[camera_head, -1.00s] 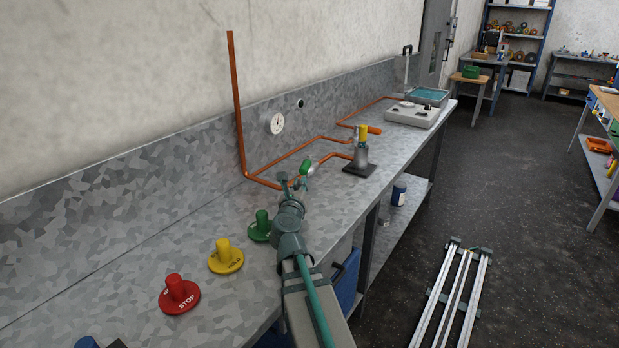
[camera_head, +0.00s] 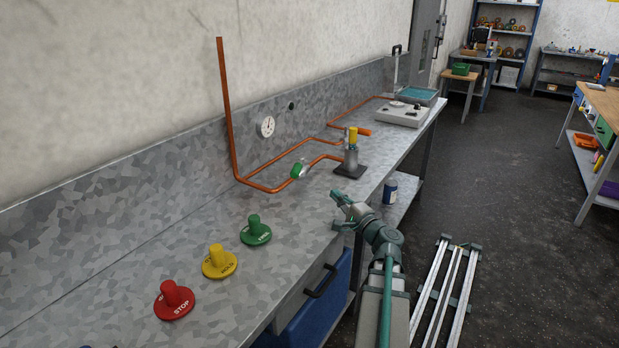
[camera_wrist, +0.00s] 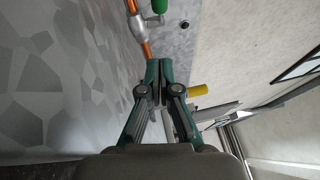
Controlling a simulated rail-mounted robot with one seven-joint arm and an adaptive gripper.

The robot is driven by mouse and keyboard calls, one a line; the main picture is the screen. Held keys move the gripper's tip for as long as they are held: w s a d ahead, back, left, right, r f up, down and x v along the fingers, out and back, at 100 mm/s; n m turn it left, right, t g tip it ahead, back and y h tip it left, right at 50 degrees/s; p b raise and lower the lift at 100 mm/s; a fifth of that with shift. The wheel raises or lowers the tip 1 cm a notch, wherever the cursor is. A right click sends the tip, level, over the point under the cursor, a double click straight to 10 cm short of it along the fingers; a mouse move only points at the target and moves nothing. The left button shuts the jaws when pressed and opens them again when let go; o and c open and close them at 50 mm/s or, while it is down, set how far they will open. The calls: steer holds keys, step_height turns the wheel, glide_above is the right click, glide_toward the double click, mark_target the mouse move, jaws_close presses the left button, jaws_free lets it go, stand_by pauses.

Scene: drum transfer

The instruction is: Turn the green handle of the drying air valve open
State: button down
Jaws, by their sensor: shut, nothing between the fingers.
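The green handle (camera_head: 297,172) sits on a small silver valve (camera_head: 304,173) in the copper pipe run on the metal bench. In the wrist view the handle (camera_wrist: 159,6) shows at the top edge, partly cut off, above the silver valve body (camera_wrist: 149,26). My gripper (camera_head: 338,198) is at the bench's front edge, right of and nearer than the valve, apart from it. In the wrist view my gripper's fingers (camera_wrist: 159,64) are together and empty, below the valve in the picture. The handle's exact angle to the pipe is hard to tell.
A silver fitting with a yellow top (camera_head: 352,150) stands on a dark plate behind the valve. Red (camera_head: 173,300), yellow (camera_head: 219,262) and green (camera_head: 256,231) knobs stand on the near bench. A gauge (camera_head: 267,126) is on the backsplash. The bench between knobs and pipes is clear.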

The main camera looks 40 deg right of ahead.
steer(key=p, duration=0.2)
glide_toward(298, 167)
steer(key=w+d, duration=0.1)
steer(key=w+d+f, duration=0.1)
steer(key=d, duration=0.1)
steer(key=w+d, duration=0.1)
steer(key=shift+w+d+f, duration=0.1)
steer(key=shift+d+f, duration=0.15)
steer(key=shift+d, duration=0.15)
steer(key=shift+w+a+r, duration=0.15)
steer(key=shift+w+a, duration=0.35)
steer(key=shift+w, duration=0.1)
steer(key=shift+w+a+r, duration=0.15)
steer(key=shift+w+a, duration=0.4)
steer(key=shift+w, duration=0.05)
steer(key=shift+w+a, duration=0.3)
steer(key=shift+w, duration=0.05)
